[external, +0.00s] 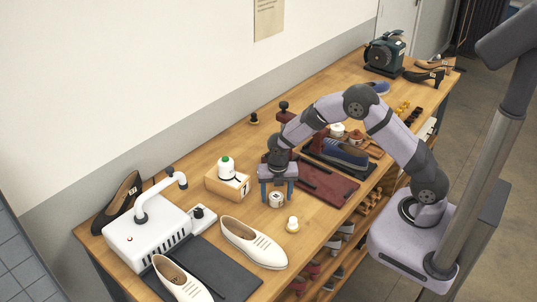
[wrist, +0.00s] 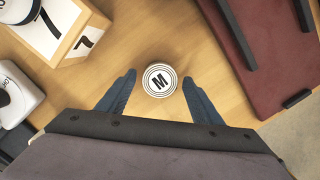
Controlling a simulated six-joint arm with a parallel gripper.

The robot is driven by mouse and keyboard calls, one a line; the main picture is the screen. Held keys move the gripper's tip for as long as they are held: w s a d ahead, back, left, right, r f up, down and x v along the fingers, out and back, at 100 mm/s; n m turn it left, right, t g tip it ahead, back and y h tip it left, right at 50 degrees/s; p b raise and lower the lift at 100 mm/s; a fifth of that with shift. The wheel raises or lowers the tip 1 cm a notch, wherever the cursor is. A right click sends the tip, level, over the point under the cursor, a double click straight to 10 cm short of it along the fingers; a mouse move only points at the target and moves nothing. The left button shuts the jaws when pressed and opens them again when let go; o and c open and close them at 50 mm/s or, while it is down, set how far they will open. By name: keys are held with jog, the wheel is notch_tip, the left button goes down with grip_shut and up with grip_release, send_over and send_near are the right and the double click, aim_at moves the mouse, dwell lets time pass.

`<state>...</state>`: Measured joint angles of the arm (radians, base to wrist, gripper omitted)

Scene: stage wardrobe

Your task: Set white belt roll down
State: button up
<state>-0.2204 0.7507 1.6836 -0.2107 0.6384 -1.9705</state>
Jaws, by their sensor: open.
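The white belt roll (external: 276,199) stands on the wooden bench just below my gripper (external: 277,190). In the wrist view the roll (wrist: 160,80) shows its round top with a black M and dark rings. My gripper (wrist: 160,95) is open there, with a blue finger on each side and a gap between each finger and the roll. The roll appears to rest on the wood, a little ahead of the fingertips.
A wooden block (external: 227,184) holding a white bottle stands left of the roll. A dark red mat (external: 323,187) lies to the right. A white machine (external: 148,240) stands at left.

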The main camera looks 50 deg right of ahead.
aim_at(280, 202)
notch_tip(280, 202, up, 12)
jog(key=s+a+b, duration=0.1)
jog(key=b, duration=0.1)
jog(key=shift+s+f, duration=0.15)
jog(key=shift+f, duration=0.1)
jog(key=s+d+f+m, duration=0.1)
jog(key=s+d+m, duration=0.3)
jog(key=s+m, duration=0.7)
jog(key=s+d+f+m+g+y, duration=0.1)
jog(key=s+d+m, duration=0.3)
jog(key=s+m, duration=0.8)
jog(key=f+m, duration=0.1)
jog(key=m, duration=0.3)
jog(key=shift+s+d+f, duration=0.15)
jog(key=shift+s, duration=0.05)
